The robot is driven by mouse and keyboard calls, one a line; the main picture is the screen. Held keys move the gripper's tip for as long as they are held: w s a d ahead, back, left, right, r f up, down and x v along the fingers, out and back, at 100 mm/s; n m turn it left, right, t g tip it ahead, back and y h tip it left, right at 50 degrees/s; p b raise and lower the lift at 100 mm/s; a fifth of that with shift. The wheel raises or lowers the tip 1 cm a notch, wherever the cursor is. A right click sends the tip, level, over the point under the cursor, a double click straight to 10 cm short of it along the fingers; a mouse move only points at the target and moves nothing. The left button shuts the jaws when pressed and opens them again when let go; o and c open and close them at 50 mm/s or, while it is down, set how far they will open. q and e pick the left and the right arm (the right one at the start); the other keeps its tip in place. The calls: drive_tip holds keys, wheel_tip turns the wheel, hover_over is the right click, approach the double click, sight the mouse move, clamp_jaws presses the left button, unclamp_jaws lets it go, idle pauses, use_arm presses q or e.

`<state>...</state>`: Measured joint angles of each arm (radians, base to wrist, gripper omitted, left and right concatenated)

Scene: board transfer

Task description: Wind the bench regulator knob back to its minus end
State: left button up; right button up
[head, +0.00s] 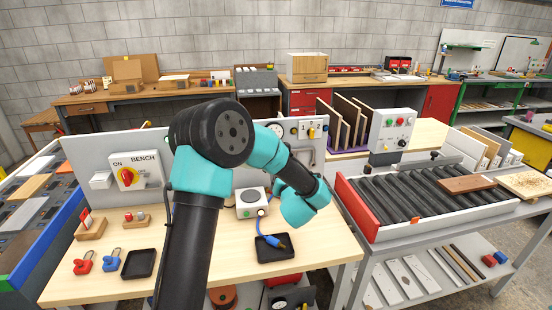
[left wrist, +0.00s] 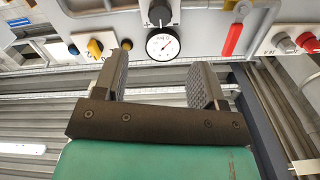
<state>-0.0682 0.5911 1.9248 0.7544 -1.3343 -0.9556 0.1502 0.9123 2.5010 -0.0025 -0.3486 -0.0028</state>
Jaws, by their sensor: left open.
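The regulator knob (left wrist: 160,14) is black and sits on a white plate at the top of the left wrist view. A round white gauge (left wrist: 163,44) with a dark rim is just below it in that view. My left gripper (left wrist: 158,66) is open and empty. Its fingers point towards the gauge and knob, one on each side of them in the picture, and appear apart from both. I cannot read the knob's pointer setting. In the head view my left arm crosses the bench and its fingers are hidden. My right gripper is not in view.
A red handle (left wrist: 232,38) is right of the knob, and yellow-handled fittings (left wrist: 95,47) are left.

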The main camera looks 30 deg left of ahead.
use_arm(q)
drive_tip(key=x, duration=1.2)
drive_tip(key=shift+w+a, duration=0.25)
drive_tip(key=shift+a, duration=0.05)
drive_tip(key=c, duration=0.9)
